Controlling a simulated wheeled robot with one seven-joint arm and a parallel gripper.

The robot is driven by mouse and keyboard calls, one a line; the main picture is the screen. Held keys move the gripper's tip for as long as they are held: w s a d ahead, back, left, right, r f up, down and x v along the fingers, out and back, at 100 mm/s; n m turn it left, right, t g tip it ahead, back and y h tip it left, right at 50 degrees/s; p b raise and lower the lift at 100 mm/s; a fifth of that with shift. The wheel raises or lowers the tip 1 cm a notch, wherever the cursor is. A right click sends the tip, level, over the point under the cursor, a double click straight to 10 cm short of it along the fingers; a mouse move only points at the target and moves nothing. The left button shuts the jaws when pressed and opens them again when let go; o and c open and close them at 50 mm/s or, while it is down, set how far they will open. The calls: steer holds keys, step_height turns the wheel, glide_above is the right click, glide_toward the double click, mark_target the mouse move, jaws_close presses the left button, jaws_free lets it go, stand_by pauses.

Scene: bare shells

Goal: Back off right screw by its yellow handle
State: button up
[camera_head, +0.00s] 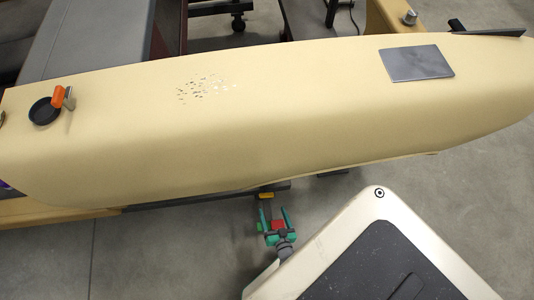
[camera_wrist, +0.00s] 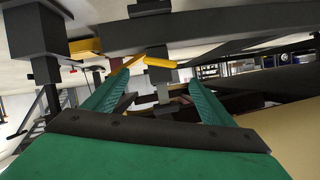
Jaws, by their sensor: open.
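A small yellow handle (camera_wrist: 160,62) shows in the wrist view, just beyond and between my fingertips, with a dark screw post (camera_wrist: 158,88) beside it under a dark beam. In the head view a small yellow piece (camera_head: 266,195) shows at the shell's lower edge; I cannot tell if it is the same handle. My gripper (camera_head: 275,218), with green fingers, is beneath that edge. In the wrist view my gripper (camera_wrist: 155,85) is open, its fingers apart with nothing held between them. Most of the screw is hidden from the head view by the shell.
A large beige shell (camera_head: 250,140) spans the head view on a dark frame. On it are a black dish (camera_head: 43,112), an orange-handled tool (camera_head: 59,96) and a grey plate (camera_head: 416,63). In the wrist view a dark block (camera_wrist: 38,30) and an overhead beam (camera_wrist: 220,28) crowd the handle.

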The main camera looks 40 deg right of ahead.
mark_target(267, 197)
steer(key=shift+x, duration=5.35)
steer(key=shift+f, duration=0.15)
steer(key=c, duration=1.1)
